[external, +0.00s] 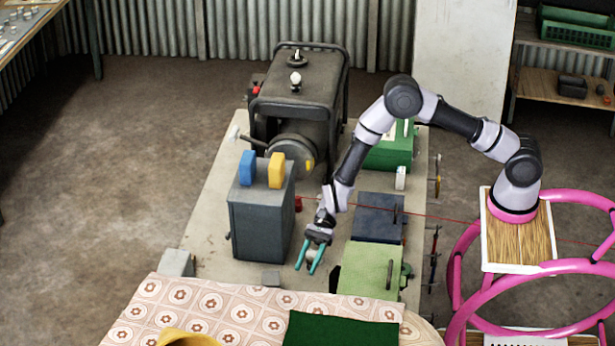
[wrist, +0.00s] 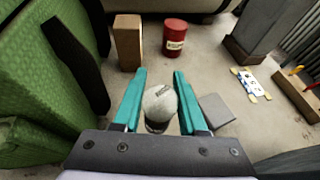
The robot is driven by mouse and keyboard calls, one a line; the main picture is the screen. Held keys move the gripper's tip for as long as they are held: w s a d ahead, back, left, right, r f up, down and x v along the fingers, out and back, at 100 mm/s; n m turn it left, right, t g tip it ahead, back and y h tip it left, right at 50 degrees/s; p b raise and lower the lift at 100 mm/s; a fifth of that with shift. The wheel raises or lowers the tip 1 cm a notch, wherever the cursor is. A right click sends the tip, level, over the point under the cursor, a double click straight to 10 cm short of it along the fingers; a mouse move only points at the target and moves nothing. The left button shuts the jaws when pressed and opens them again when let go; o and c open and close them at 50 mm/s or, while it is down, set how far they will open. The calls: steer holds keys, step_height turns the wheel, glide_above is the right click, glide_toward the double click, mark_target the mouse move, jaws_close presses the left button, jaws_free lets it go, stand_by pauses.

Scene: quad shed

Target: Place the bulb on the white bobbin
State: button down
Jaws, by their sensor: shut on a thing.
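My gripper (external: 305,268) hangs low over the bench, between the grey box and the light green box, with its teal fingers pointing down. In the wrist view the fingers (wrist: 159,73) are shut on a pale, rounded thing that looks like the bulb (wrist: 160,101), with a darker lower part. The external view does not show the held thing clearly. A small white cylinder (external: 400,178), which may be the white bobbin, stands beside the dark green box, farther back and right of my gripper. I cannot make it out in the wrist view.
The grey box (external: 262,222) with blue and yellow tops stands left of my gripper. A dark generator (external: 300,100) with a pale knob-like thing on top is behind. A light green box (external: 368,272) and a dark blue box (external: 378,218) are right. A red can (wrist: 175,38) stands ahead.

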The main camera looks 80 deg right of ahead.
steer(key=d+r+m+t, duration=0.2)
steer(key=d+r, duration=0.2)
steer(key=d, duration=0.7)
steer(key=shift+h, duration=0.3)
steer(key=shift+w+d+f, duration=0.1)
steer(key=shift+d+f, duration=0.05)
steer(key=shift+f, duration=1.45)
steer(key=shift+w+d+f, duration=0.1)
steer(key=shift+d+f, duration=0.05)
steer(key=shift+f, duration=1.4)
steer(key=shift+d+f, duration=0.15)
steer(key=shift+f, duration=1.45)
steer(key=shift+f, duration=0.1)
steer(key=shift+c, duration=2.3)
jaws_free()
